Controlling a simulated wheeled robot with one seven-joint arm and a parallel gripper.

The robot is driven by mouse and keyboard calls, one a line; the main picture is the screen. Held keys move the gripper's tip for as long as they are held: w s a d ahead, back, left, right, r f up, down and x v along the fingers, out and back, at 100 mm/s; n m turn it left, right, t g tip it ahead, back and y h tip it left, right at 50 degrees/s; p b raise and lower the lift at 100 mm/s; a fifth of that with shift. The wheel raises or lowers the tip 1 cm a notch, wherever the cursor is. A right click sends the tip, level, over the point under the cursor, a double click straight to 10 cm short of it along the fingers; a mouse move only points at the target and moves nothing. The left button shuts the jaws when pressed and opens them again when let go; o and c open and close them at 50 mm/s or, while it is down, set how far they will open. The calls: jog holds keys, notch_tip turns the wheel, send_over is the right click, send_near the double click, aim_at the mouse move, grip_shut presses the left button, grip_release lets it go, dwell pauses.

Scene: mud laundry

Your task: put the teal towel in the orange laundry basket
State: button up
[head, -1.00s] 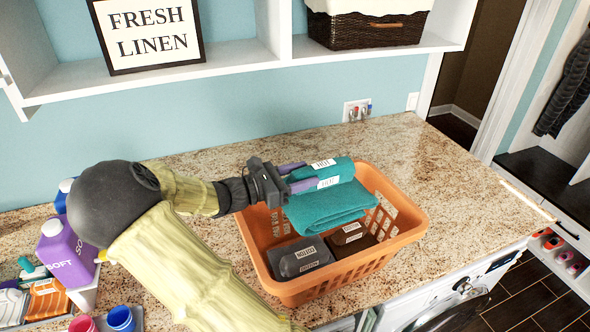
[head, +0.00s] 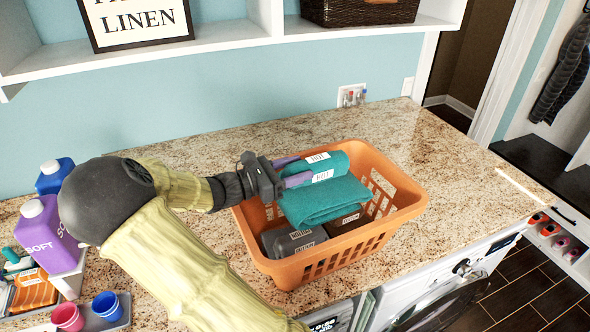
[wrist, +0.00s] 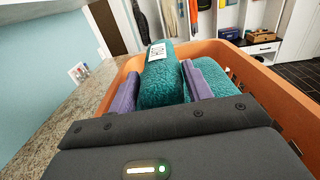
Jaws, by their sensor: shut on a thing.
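The folded teal towel (head: 327,201) is in my gripper (head: 296,172), with its rolled edge between the purple fingers and its lower fold hanging down. It is inside the outline of the orange laundry basket (head: 375,232), above two dark packages; I cannot tell if it touches them. In the wrist view the towel (wrist: 160,82) sits between the two fingers of my gripper (wrist: 159,88), with the basket rim (wrist: 265,75) around it.
Two labelled dark packages, one grey (head: 289,240) and one brown (head: 352,219), lie in the basket. A purple bottle (head: 45,235) and cups (head: 106,306) stand at the left. A shelf (head: 235,38) hangs behind. The granite counter (head: 430,150) is clear right of the basket.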

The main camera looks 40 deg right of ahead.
jog(key=shift+f+b, duration=0.3)
jog(key=shift+f, duration=0.25)
jog(key=o, duration=1.6)
jog(key=w+a+b, duration=0.1)
jog(key=a, duration=0.4)
jog(key=a+b, duration=0.2)
jog(key=a, duration=0.4)
jog(key=w+a+b, duration=0.1)
jog(key=a+b, duration=0.1)
jog(key=a, duration=0.4)
jog(key=shift+w+a, duration=0.1)
jog(key=shift+w, duration=0.25)
